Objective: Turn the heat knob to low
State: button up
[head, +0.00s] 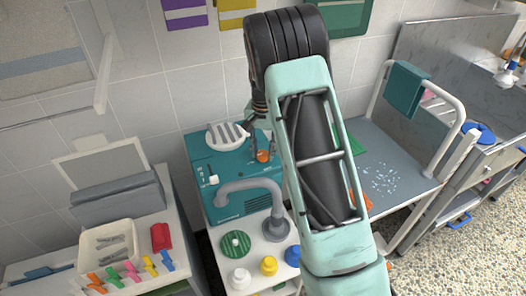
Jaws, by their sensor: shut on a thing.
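The teal dryer unit (235,171) stands on a white cart left of my arm, with a curved grey hose in front of it. A small orange knob (263,157) sits on its top; I take this to be the heat knob. My gripper (263,150) points down over it, partly hidden by my arm, and its fingers are shut about the knob. The knob's pointer and any heat markings are too small to read. A white switch (213,180) with small marks beside it is on the left of the unit's top.
A white striped round part (227,136) is at the unit's back, close to my gripper. Green, white, yellow and blue round pieces stand in front. A clip tray (107,246) is at left. A grey table (385,160) is at right.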

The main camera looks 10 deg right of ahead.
aim_at(263, 153)
jog(key=shift+m, duration=0.7)
jog(key=o, duration=1.2)
jog(key=shift+c, duration=0.2)
notch_tip(263, 153, up, 12)
